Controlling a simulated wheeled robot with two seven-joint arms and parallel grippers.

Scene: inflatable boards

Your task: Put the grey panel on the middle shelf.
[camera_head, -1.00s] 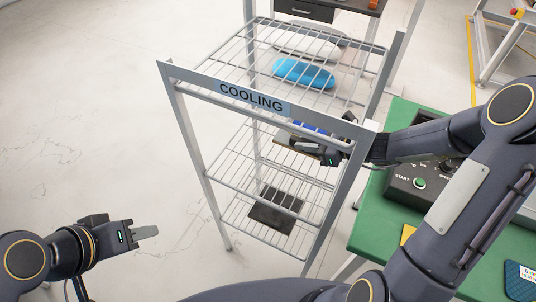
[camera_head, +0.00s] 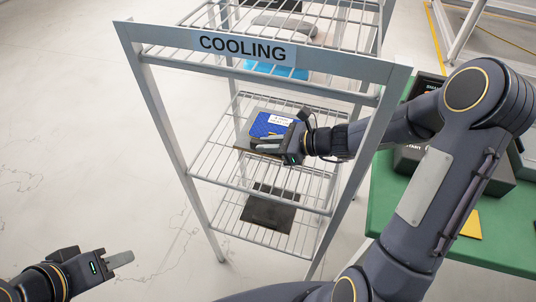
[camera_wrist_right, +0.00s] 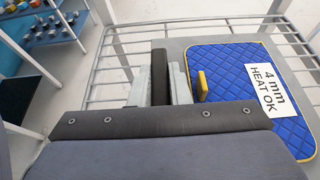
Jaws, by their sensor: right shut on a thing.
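The grey panel (camera_wrist_right: 178,50) shows as a flat grey surface beneath a blue quilted pad (camera_wrist_right: 235,75), labelled "4 mm HEAT OK", in the right wrist view. In the head view the pad (camera_head: 268,124) is inside the rack, at the middle shelf (camera_head: 218,158). My right gripper (camera_head: 268,143) reaches in from the right and is shut on a dark upright bar (camera_wrist_right: 160,78), which appears to belong to the panel. Most of the panel is hidden, and I cannot tell whether it touches the shelf wires. My left gripper (camera_head: 118,260) is away at lower left; its finger gap is not clear.
The rack has a "COOLING" sign (camera_head: 243,49) across its front top. A blue object (camera_head: 268,69) and grey ones are on the top shelf, and a dark panel (camera_head: 270,208) is at the lower shelf. A green table (camera_head: 400,205) stands at right. Floor at left is clear.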

